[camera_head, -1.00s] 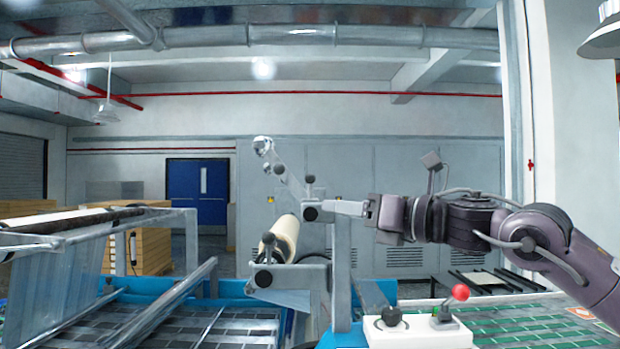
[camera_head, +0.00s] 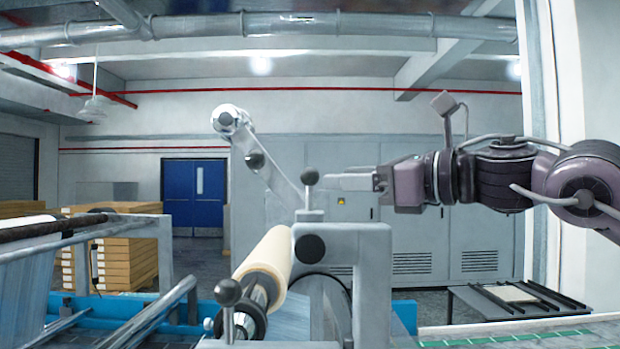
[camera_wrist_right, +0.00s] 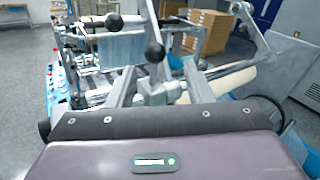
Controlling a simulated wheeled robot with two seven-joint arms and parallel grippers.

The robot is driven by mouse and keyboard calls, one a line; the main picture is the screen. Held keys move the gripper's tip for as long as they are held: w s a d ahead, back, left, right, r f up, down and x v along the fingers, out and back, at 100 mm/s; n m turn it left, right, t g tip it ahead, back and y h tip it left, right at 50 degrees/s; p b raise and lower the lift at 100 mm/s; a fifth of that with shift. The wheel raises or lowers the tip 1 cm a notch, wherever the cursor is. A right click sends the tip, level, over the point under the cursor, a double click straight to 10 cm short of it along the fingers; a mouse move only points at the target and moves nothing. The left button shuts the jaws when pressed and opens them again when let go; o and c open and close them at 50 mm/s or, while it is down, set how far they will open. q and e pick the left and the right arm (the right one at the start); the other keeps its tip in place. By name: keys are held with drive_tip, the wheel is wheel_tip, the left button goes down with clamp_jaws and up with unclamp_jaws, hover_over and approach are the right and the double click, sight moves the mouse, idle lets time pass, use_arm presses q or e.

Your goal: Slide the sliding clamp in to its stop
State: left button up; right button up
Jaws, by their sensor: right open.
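The part that looks like the sliding clamp is a small grey block (camera_head: 310,215) with an upright black ball-knob lever (camera_head: 310,177), on top of the grey machine frame. My right gripper (camera_head: 326,182) comes in from the right, level with the knob and close to it. In the right wrist view the open fingers point forward, with the grey block (camera_wrist_right: 152,90) and its ball knob (camera_wrist_right: 155,51) showing between them. I cannot tell whether the fingers touch it. The clamp's stop is not clearly visible. My left gripper is not in view.
A cream roll (camera_head: 268,258) lies left of the frame (camera_head: 372,255), near another ball-knob lever (camera_head: 228,293). A slanted arm (camera_head: 265,170) with a shiny roller end rises behind the clamp. A conveyor with green sheets (camera_head: 530,338) is at lower right.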

sight(310, 177)
drive_tip(key=a, duration=0.1)
drive_tip(key=a+p, duration=0.1)
drive_tip(key=w+a+p, duration=0.1)
drive_tip(key=shift+a+r, duration=0.3)
drive_tip(key=shift+r, duration=0.1)
drive_tip(key=x, duration=0.2)
drive_tip(key=p+x, duration=0.1)
drive_tip(key=shift+w+f, duration=0.25)
drive_tip(key=shift+w, duration=0.15)
drive_tip(key=shift+a, duration=0.1)
drive_tip(key=shift+s, duration=0.1)
drive_tip(key=c, duration=1)
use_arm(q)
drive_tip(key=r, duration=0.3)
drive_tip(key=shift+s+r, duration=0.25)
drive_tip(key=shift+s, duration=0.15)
use_arm(e)
clamp_jaws()
